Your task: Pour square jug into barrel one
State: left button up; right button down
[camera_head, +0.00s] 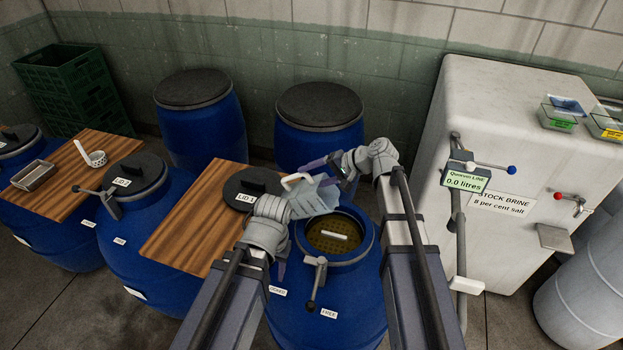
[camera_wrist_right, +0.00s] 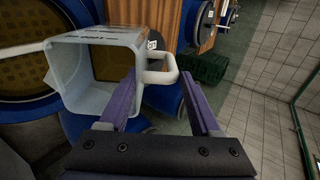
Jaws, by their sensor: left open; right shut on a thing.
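The square jug (camera_head: 318,199) is pale and translucent with a white handle, held tilted above the open mouth of a blue barrel (camera_head: 335,300), which I take to be barrel one. Inside that barrel lies a yellowish perforated plate (camera_head: 352,243) with a white bar. My right gripper (camera_head: 338,170) is shut on the jug at its handle side. In the right wrist view the jug (camera_wrist_right: 62,85) shows its square open rim and its handle (camera_wrist_right: 163,73); I cannot tell what is inside. My left gripper (camera_head: 283,264) is open at the barrel's left rim, partly hidden by its own wrist.
The barrel with LID 2 (camera_head: 135,175) is closed. A white brine tank (camera_head: 500,130) stands right, its display reading 0.0 litres. A clamp lever (camera_head: 315,280) hangs on the front barrel.

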aim_at(331, 204)
jog(key=shift+s+d+f+t+y+b, duration=0.15)
jog(key=shift+d+t+y+b, duration=0.15)
jog(key=shift+y+b, duration=0.35)
jog(key=shift+s+d+f+t+y+b, duration=0.35)
jog(key=shift+d+f+y+b, duration=0.5)
jog(key=shift+b, duration=1.75)
jog(key=shift+s+d+f+t+y+b, duration=0.35)
jog(key=shift+d+f+y+b, duration=0.45)
jog(key=shift+b, duration=1.75)
jog(key=shift+s+d+f+t+y+b, duration=0.35)
jog(key=shift+d+f+y+b, duration=0.45)
jog(key=shift+b, duration=1.8)
jog(key=shift+s+d+f+t+y+b, duration=0.25)
jog(key=shift+d+y+b, duration=0.4)
jog(key=shift+b, duration=0.95)
jog(key=shift+s+d+f+t+y+b, duration=0.3)
jog(key=shift+d+y+b, duration=0.35)
jog(key=shift+b, duration=0.9)
jog(key=shift+s+d+f+t+y+b, duration=0.1)
jog(key=shift+s+d+t+y+b, duration=0.4)
jog(key=shift+b, duration=1.1)
jog(key=shift+w+d+y, duration=0.1)
jog(key=shift+d+y, duration=0.05)
jog(key=shift+y, duration=0.15)
